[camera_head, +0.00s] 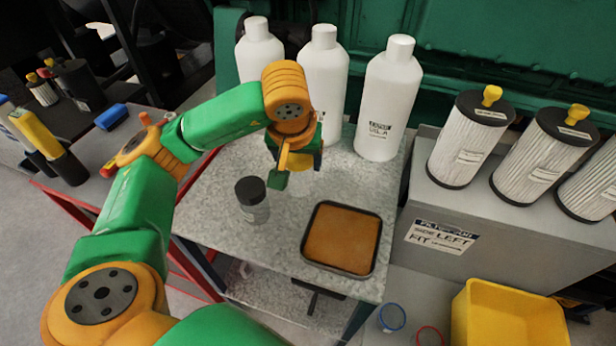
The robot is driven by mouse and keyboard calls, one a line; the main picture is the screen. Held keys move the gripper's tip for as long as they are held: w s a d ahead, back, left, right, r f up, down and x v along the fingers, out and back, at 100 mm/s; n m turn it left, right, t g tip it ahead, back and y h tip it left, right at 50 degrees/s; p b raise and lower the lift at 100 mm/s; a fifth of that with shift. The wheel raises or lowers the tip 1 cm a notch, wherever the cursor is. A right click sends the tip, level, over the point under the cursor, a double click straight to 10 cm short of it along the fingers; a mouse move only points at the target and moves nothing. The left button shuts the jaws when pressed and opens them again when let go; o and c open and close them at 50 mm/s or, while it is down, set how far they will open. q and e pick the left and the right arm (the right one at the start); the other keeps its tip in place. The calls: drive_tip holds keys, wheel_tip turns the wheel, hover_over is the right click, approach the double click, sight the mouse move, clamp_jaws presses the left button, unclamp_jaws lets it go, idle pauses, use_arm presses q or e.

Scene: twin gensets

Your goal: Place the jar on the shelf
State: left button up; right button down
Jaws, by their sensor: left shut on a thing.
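A small jar (252,201) with a black lid and a pale label stands upright on the grey metal table top (225,175). My left gripper (293,182) is low over the table, just right of this jar and apart from it. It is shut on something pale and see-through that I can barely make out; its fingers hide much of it. A lower shelf (290,300) shows under the table top. I cannot tell which surface is the task's shelf. My right gripper is not in view.
Several white bottles, one of them (389,98) labelled, stand along the table's back. A dark tray (376,262) with an orange-brown fill lies front right. Filters (469,139) stand on a grey box (480,225) at right. A yellow bin (508,318) is at lower right.

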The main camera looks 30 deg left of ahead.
use_arm(q)
drive_tip(key=w+f, duration=0.1)
drive_tip(key=f, duration=0.1)
drive_tip(key=w+f, duration=0.1)
drive_tip(key=w, duration=0.1)
drive_tip(key=shift+a+f+p, duration=0.4)
wheel_tip(320, 180, down, 3)
drive_tip(key=shift+r+p, duration=0.2)
drive_tip(key=shift+p, duration=0.3)
drive_tip(key=shift+f, duration=0.25)
drive_tip(key=shift+f+b, duration=0.15)
drive_tip(key=shift+b, duration=0.15)
drive_tip(key=o, duration=1.3)
